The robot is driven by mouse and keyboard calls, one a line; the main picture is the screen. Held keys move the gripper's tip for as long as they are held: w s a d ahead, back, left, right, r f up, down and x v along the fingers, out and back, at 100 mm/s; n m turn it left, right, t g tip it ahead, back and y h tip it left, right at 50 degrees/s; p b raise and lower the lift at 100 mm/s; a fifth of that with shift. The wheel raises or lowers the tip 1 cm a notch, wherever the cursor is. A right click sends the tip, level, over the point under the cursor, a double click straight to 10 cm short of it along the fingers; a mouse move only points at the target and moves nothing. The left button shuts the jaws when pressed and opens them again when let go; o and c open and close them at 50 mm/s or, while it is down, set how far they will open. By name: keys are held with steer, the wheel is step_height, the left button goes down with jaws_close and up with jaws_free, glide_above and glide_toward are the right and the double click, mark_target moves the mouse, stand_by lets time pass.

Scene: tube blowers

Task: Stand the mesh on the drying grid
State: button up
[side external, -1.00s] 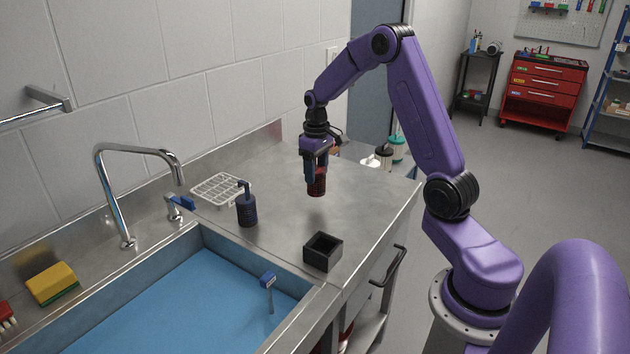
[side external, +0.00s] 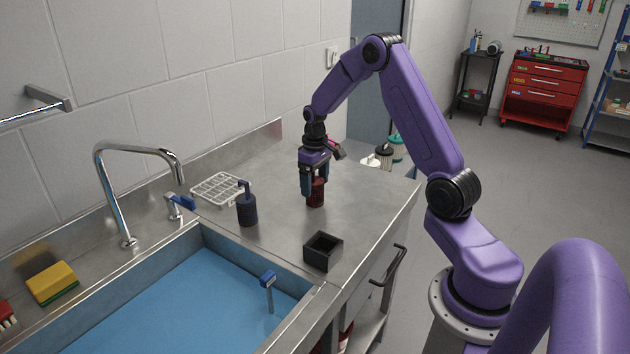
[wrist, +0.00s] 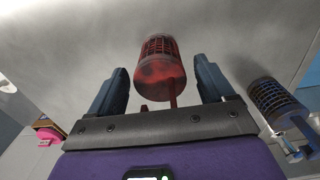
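The red mesh (side external: 316,193), a small cylinder with a mesh wall, appears to stand on the steel counter. My gripper (side external: 311,184) is just above and around it, pointing down. In the wrist view the red mesh (wrist: 160,68) lies between the two fingers of my gripper (wrist: 160,75), with a gap on each side, so the fingers are open. The drying grid (side external: 221,188) is a white wire rack at the back left of the counter, near the wall, and is empty. It is to the left of my gripper.
A dark blue mesh cylinder with a handle (side external: 246,208) stands between the grid and my gripper; it also shows in the wrist view (wrist: 272,98). A black open box (side external: 323,251) is at the front. The blue sink (side external: 185,305) and faucet (side external: 118,195) are at left.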

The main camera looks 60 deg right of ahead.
step_height(320, 180, up, 12)
steer(key=shift+a+r, duration=0.1)
steer(key=s+a+r+n, duration=0.1)
steer(key=s+a+n, duration=0.1)
steer(key=s+a, duration=0.35)
steer(key=s+a+n, duration=0.2)
steer(key=a, duration=0.7)
steer(key=s+a+r+n, duration=0.1)
steer(key=s+a+n, duration=0.1)
steer(key=s+a, duration=0.35)
steer(key=s+a+f+n, duration=0.1)
steer(key=s+a+n, duration=0.2)
steer(key=s, duration=0.6)
steer(key=s+a+f+n, duration=0.1)
steer(key=s+a+n, duration=0.1)
steer(key=s, duration=0.6)
steer(key=shift+s+a+f+n, duration=0.35)
steer(key=shift+s+a+n, duration=0.05)
steer(key=shift+n, duration=0.3)
steer(key=shift+o, duration=0.2)
steer(key=shift+s+d+f, duration=0.1)
steer(key=shift+s, duration=0.25)
